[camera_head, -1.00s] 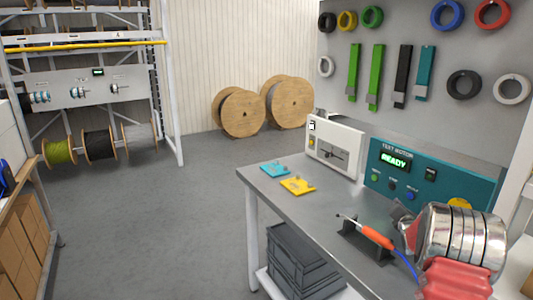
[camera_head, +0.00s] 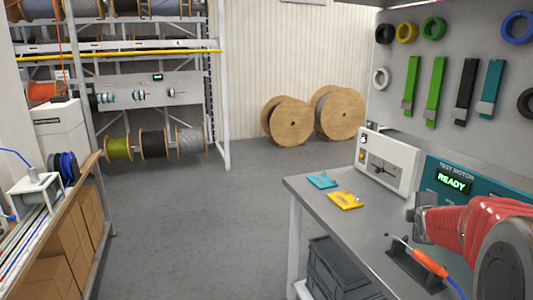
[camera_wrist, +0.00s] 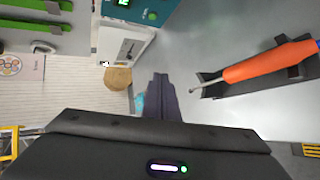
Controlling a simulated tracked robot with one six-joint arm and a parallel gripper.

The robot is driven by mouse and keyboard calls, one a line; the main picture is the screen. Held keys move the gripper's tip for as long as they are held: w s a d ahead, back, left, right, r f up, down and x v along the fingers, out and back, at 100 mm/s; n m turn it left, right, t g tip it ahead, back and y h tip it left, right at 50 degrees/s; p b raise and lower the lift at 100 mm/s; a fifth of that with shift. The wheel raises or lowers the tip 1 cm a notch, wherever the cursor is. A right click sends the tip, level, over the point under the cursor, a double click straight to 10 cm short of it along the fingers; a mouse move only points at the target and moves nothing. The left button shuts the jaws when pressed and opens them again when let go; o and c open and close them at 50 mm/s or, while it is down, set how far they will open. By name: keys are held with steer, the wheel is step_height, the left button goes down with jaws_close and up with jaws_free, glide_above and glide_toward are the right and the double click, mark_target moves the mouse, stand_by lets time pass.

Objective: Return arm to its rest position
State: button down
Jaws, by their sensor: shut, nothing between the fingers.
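My arm (camera_head: 462,228) reaches in from the right edge of the head view, above the workbench (camera_head: 325,212). My gripper (camera_head: 418,222) is at its left end, near the screwdriver stand. In the wrist view my gripper (camera_wrist: 159,80) shows its dark fingers together and nothing between them. The orange-handled screwdriver (camera_head: 430,263) rests on its black stand (camera_head: 405,262), apart from the gripper; it also shows at the right of the wrist view (camera_wrist: 268,62).
A teal plate (camera_head: 322,181) and a yellow plate (camera_head: 345,200) lie on the bench. A white tester (camera_head: 387,163) and the teal test motor panel (camera_head: 480,188) stand behind. A wooden-edged bench (camera_head: 85,180) is at left. The grey floor (camera_head: 190,220) between is clear.

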steer(key=s+a+r+m+g+y, duration=0.15)
steer(key=s+a+m, duration=0.25)
steer(key=s+a, duration=0.55)
steer(key=s+a+f+m+g+y, duration=0.1)
steer(key=s+a+f+m+g, duration=0.1)
steer(key=s+a+m, duration=0.3)
steer(key=s+a+f+m+g+y, duration=0.2)
steer(key=s+a+m, duration=0.3)
steer(key=s+a, duration=0.9)
steer(key=s, duration=0.8)
steer(key=shift+s+a+f, duration=0.2)
steer(key=shift+s+a, duration=0.05)
steer(key=shift+a, duration=0.05)
steer(key=shift+g+y, duration=0.25)
